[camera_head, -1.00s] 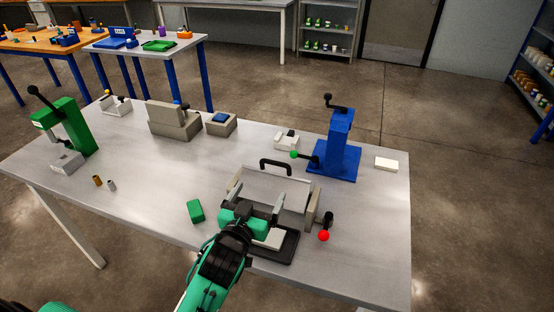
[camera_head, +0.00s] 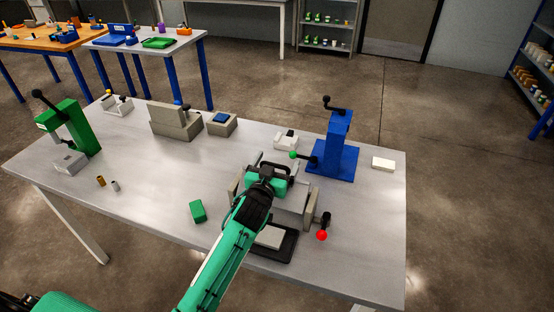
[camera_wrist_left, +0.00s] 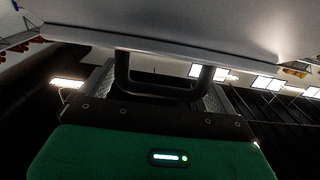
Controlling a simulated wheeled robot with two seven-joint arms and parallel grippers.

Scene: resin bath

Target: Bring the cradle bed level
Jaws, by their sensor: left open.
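The cradle stands near the front right of the table, with a beige cheek (camera_head: 309,213) at its right end. Its light grey bed (camera_head: 288,208) hangs between the cheeks, mostly behind my arm; I cannot tell its exact tilt. A black U-shaped handle is fixed to the bed's far edge; it shows best in the left wrist view (camera_wrist_left: 160,88). My left gripper (camera_head: 270,170) is open at this handle, which lies between its fingers. A black lever with a red knob (camera_head: 322,235) sits at the cradle's right end. My right gripper is not in view.
A blue press (camera_head: 338,145) with a green-knobbed lever (camera_head: 293,155) stands close behind the cradle. A green block (camera_head: 198,211) lies to the left. A black tray (camera_head: 284,247) is in front.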

